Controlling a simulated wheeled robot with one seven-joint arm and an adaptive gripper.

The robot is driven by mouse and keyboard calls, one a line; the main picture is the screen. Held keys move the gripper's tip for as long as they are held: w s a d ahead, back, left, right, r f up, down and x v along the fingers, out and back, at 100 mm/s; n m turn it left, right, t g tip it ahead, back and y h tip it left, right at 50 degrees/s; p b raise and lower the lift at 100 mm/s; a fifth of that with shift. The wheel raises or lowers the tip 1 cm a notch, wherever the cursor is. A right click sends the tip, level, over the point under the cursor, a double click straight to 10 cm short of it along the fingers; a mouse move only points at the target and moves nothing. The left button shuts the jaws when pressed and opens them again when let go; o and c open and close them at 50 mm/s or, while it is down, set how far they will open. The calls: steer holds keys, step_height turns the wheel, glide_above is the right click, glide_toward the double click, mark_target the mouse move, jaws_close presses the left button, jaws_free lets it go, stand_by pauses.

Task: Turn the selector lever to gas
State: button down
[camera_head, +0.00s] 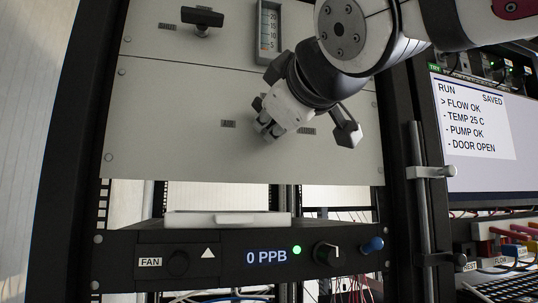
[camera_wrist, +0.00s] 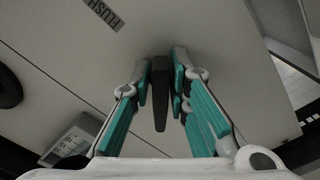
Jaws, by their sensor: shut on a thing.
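The selector lever (camera_wrist: 160,93) is a dark, slim bar on the pale grey panel. In the wrist view it stands between the two teal-lined fingers of my gripper (camera_wrist: 160,82), which is shut on it. In the head view my gripper (camera_head: 268,128) is at the panel's middle and hides the lever. A small label (camera_head: 228,124) that seems to read AIR is left of the gripper; another label (camera_head: 307,131) is partly hidden at its right. In the wrist view a label reading FLUSH (camera_wrist: 104,13) is at the top. I see no readable gas label.
A black handle (camera_head: 203,19) and a flow gauge (camera_head: 268,30) are on the panel above. Below is a black unit with a 0 PPB display (camera_head: 267,256), a green light and knobs. At the right are a vertical rail (camera_head: 422,190) and a screen (camera_head: 485,120).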

steer(key=m+b, duration=0.1)
steer(key=m, duration=0.1)
steer(key=m+b, duration=0.2)
steer(key=m, duration=0.1)
steer(key=shift+w+f+m, duration=0.15)
steer(key=shift+f+m, duration=0.15)
steer(key=shift+a+m+b, duration=0.1)
steer(key=shift+m+b, duration=0.6)
steer(key=shift+m, duration=1.1)
steer(key=c, duration=1.7)
jaws_free()
steer(key=shift+r, duration=0.1)
steer(key=shift+o, duration=0.2)
steer(key=shift+r, duration=0.1)
